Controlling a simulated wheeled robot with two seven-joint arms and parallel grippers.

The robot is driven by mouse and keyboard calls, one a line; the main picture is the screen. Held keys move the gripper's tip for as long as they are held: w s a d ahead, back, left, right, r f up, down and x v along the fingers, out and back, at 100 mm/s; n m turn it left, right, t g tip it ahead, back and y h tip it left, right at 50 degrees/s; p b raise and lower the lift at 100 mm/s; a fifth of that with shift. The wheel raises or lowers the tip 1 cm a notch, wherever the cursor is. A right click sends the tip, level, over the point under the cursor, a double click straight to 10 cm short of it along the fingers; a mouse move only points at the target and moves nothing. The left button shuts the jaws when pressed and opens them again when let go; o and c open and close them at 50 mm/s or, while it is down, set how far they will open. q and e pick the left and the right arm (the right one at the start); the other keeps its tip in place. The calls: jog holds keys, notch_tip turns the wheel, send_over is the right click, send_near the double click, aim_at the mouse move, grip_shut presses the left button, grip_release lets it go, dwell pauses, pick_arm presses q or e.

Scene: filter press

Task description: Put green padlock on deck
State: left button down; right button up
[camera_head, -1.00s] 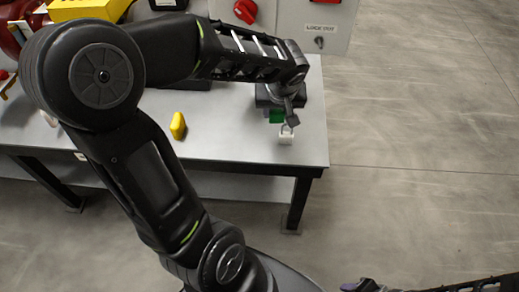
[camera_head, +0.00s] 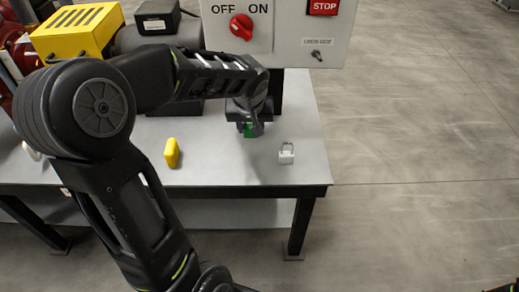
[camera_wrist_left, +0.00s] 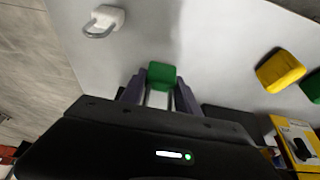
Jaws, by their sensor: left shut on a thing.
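My left gripper (camera_wrist_left: 160,92) is shut on the green padlock (camera_wrist_left: 162,75), whose body shows between the fingertips in the left wrist view. In the head view the green padlock (camera_head: 248,130) is partly hidden by the dark gripper (camera_head: 250,128), over the right part of the grey tabletop (camera_head: 220,168). I cannot tell whether the padlock touches the tabletop. My right gripper is out of view; only a dark bit of my arm shows at the bottom right corner.
A white padlock (camera_head: 286,154) lies right of the gripper near the table's right edge. A control box (camera_head: 285,30) with a red switch rises behind. A yellow machine part (camera_head: 78,32) is at back left.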

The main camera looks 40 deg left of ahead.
pick_arm(q)
jog(key=shift+f, duration=1.35)
jog(key=shift+f, duration=0.1)
jog(key=shift+f+b, duration=0.9)
jog(key=shift+f, duration=1.5)
jog(key=shift+f, duration=0.15)
jog(key=c, duration=0.9)
grip_release()
jog(key=shift+r, duration=0.35)
jog(key=p+v, duration=0.2)
jog(key=v, duration=0.9)
jog(key=shift+s+d+r+p, duration=0.15)
jog(key=shift+r+p, duration=0.15)
